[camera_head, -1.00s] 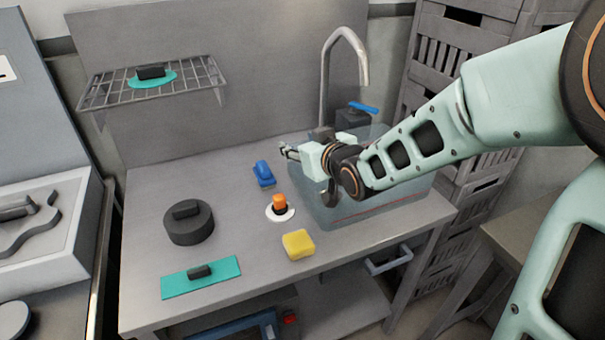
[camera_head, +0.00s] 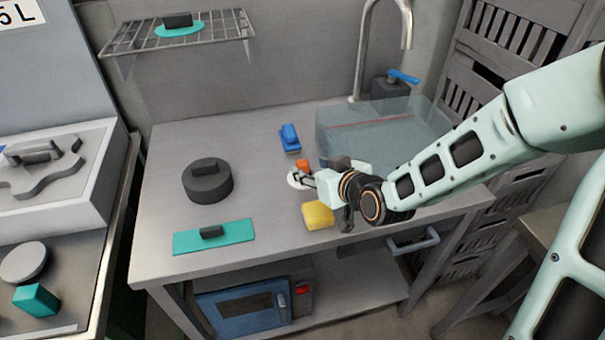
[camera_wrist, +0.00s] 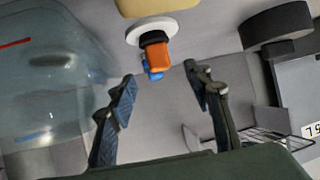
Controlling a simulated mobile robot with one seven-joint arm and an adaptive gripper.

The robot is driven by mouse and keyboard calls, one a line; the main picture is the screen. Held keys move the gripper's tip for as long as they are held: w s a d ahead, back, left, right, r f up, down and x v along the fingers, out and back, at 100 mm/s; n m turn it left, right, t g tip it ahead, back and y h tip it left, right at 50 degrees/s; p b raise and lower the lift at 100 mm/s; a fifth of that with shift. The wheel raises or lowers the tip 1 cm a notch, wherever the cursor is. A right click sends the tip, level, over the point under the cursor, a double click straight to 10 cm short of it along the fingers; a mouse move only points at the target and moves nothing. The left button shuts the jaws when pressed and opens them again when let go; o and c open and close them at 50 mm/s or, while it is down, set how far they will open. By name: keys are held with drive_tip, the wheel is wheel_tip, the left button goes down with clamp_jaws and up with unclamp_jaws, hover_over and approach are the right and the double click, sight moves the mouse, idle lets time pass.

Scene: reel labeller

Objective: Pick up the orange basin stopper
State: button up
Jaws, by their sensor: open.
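The orange basin stopper (camera_head: 303,166) stands on a white disc on the grey counter, partly hidden by my gripper in the head view. In the wrist view the stopper (camera_wrist: 157,53) shows an orange block top, a dark collar and the white round base, ahead of the fingertips. My gripper (camera_head: 300,175) reaches in from the right, beside the stopper and low over the counter. In the wrist view my gripper (camera_wrist: 158,75) is open, its two fingers apart with nothing between them. The stopper lies a little beyond the gap between the tips.
A yellow sponge (camera_head: 318,215) lies just in front of the stopper, and a blue object (camera_head: 290,138) behind it. The clear basin (camera_head: 350,138) is at the right under the tap (camera_head: 362,50). A dark round weight (camera_head: 207,183) and teal plate (camera_head: 190,243) stand left.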

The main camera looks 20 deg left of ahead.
sight(304, 165)
drive_tip(key=x, duration=0.6)
drive_tip(key=shift+w+a+f+b, duration=0.1)
drive_tip(key=shift+w+b, duration=0.05)
drive_tip(key=shift+b, duration=0.25)
clamp_jaws()
